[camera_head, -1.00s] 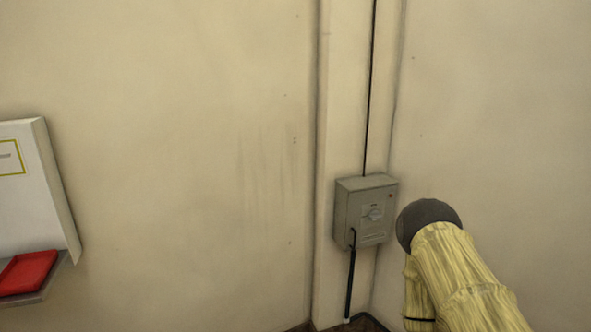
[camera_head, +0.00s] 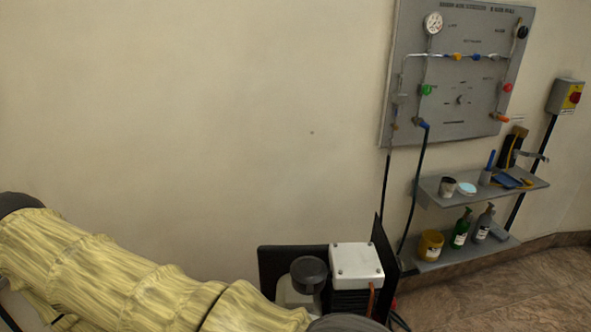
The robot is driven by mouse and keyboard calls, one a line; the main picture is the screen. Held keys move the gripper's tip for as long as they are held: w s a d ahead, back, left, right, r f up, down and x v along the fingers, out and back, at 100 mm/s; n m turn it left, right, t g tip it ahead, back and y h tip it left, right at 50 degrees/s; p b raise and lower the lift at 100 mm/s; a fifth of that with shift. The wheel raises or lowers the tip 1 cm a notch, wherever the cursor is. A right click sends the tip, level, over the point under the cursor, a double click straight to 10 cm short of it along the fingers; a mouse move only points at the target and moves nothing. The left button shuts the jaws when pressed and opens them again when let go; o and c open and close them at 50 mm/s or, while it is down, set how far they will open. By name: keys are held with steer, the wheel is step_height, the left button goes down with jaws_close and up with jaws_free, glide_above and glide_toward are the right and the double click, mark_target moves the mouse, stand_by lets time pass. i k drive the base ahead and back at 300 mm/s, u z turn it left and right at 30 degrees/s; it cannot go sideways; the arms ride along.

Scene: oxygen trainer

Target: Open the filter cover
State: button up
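A machine stands low against the wall in the lower middle of the view. It has a round dark cap (camera_head: 309,270) on a pale body and, to its right, a white box (camera_head: 356,264) with screws at its top corners. I cannot tell for sure which part is the filter cover; the round cap looks shut down on the body. My arm in a yellowish sleeve crosses the lower left and hides the machine's lower part. My gripper is out of the picture.
A grey panel (camera_head: 462,110) with a gauge, pipes and coloured valves hangs at the upper right. Below it, two shelves (camera_head: 441,197) hold cups, bottles and tools. Floor (camera_head: 520,285) is clear at the lower right.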

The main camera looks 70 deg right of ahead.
mark_target(309, 272)
steer(key=z, duration=0.05)
steer(key=k, duration=0.4)
steer(key=z, duration=3.4)
steer(key=k, duration=1)
steer(key=u, duration=0.95)
steer(key=i, duration=1.05)
steer(key=z, duration=1.15)
steer(key=k, duration=0.15)
steer(key=z, duration=0.1)
